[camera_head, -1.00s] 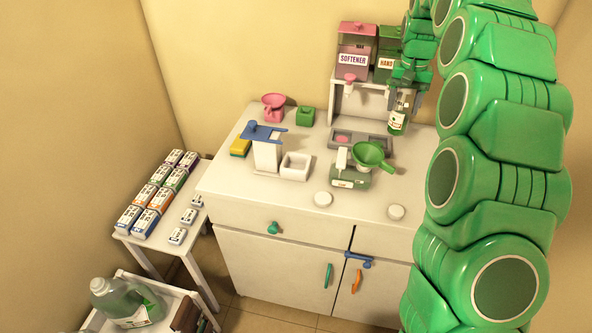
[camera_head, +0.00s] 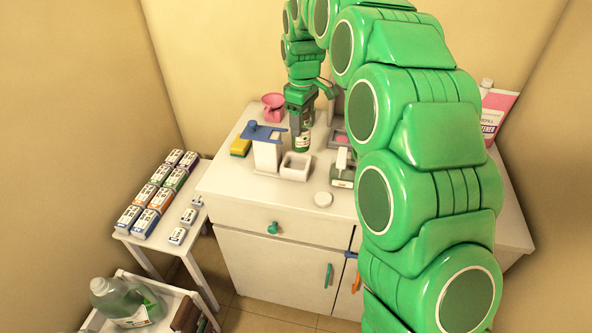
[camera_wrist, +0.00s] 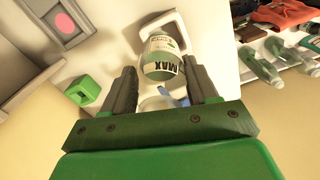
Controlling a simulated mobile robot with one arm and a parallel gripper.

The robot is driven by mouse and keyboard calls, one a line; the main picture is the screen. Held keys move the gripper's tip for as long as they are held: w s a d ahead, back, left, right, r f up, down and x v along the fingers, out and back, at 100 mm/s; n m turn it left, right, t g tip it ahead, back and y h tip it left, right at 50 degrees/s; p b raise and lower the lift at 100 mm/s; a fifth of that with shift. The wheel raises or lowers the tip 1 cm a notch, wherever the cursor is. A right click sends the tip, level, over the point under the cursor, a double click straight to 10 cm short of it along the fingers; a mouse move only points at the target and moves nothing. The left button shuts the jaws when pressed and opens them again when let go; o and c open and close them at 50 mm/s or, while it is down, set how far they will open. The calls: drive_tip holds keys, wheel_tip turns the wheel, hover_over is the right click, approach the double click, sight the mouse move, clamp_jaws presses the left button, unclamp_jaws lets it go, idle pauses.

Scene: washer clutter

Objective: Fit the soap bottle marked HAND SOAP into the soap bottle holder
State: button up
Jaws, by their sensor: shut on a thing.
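My gripper (camera_head: 300,98) is shut on a small clear-green soap bottle (camera_head: 303,141) with a white label. It holds the bottle roughly upright over the back of the white counter. In the wrist view the bottle (camera_wrist: 162,62) sits between the two dark fingers, with "MAX" readable on it; I cannot read HAND SOAP. A white, square, open-topped holder (camera_head: 295,175) stands just in front of and below the bottle, apparently the soap bottle holder. Its white rim (camera_wrist: 180,22) shows beyond the bottle in the wrist view. The bottle looks apart from it.
A pink jug (camera_head: 273,105) stands behind. A green-based dispenser (camera_head: 342,172) is at right.

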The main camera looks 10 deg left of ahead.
sight(297, 145)
drive_tip(key=shift+s+a+f+n, duration=0.25)
drive_tip(key=shift+s+a+n, duration=0.15)
drive_tip(key=shift+a, duration=0.15)
drive_tip(key=shift+f, duration=3.85)
drive_tip(key=shift+f, duration=0.1)
drive_tip(key=o, duration=1.2)
drive_tip(key=shift+o, duration=0.2)
wheel_tip(297, 145, up, 10)
drive_tip(key=shift+w+r, duration=0.1)
drive_tip(key=shift+r, duration=1)
